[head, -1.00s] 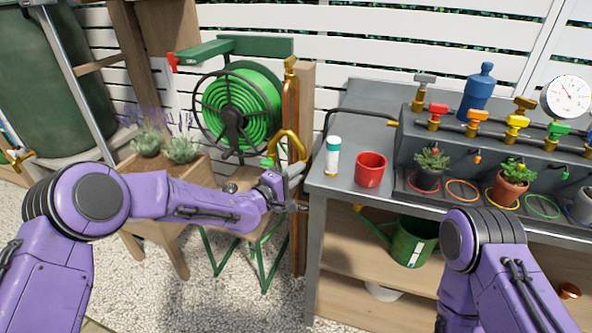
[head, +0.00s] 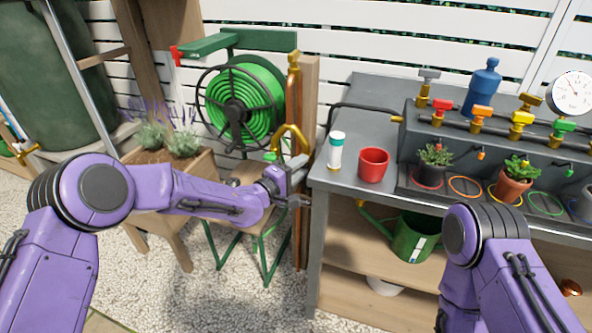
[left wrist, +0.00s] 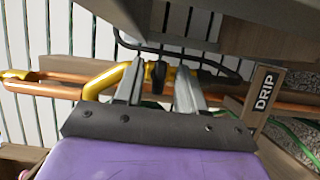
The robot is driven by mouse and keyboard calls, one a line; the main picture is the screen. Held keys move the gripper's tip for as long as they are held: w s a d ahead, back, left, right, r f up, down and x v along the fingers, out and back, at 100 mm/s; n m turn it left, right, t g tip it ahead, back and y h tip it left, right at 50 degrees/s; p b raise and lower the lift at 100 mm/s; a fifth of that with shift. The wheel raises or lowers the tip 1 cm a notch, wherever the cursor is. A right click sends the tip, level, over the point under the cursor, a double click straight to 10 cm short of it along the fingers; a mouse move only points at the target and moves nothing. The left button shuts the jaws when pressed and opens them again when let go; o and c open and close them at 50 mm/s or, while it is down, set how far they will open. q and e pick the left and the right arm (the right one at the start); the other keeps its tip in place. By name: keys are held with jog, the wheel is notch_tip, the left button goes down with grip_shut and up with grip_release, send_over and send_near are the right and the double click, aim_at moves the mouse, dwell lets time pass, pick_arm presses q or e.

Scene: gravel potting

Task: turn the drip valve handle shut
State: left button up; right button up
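My left gripper (head: 300,188) is beside the upright copper pipe (head: 294,90) and wooden post, left of the bench. In the left wrist view its two fingers (left wrist: 158,88) are apart. A small black piece (left wrist: 158,73) shows between the fingertips; I cannot tell whether it is the valve handle or whether they touch it. A yellow bent pipe (left wrist: 120,78) passes behind the fingers; a yellow bend (head: 290,132) also shows above the gripper in the head view. A DRIP sign (left wrist: 264,92) stands right of the fingers. My right gripper is out of frame.
The bench (head: 338,178) edge is close on the gripper's right, with a white bottle (head: 336,150) and red cup (head: 373,164). A black hose (head: 352,105) runs to the manifold. A green hose reel (head: 240,100) and a planter (head: 190,165) are on the left.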

pick_arm(q)
jog(key=v, duration=1)
jog(key=shift+s, duration=0.15)
jog(key=shift+a, duration=0.1)
jog(key=s+a+f+m+g+y+p, duration=0.1)
jog(key=s+a+f+g+y+p, duration=0.15)
jog(key=s+a+f+y, duration=0.55)
jog(key=s+a+f+m+g+y+p, duration=0.1)
jog(key=s+a+f+g+y+p, duration=0.3)
jog(key=s+f, duration=0.6)
jog(key=s+a+g+y+p, duration=0.1)
jog(key=s+a, duration=0.2)
jog(key=s, duration=0.4)
jog(key=s+a+g+y+p, duration=0.1)
jog(key=s+a+p, duration=0.1)
jog(key=s+a, duration=0.2)
jog(key=s+a+f+m+g+y+p, duration=0.1)
jog(key=s+a+g, duration=0.1)
jog(key=s, duration=0.8)
jog(key=shift+s+a, duration=0.25)
jog(key=shift+a, duration=0.6)
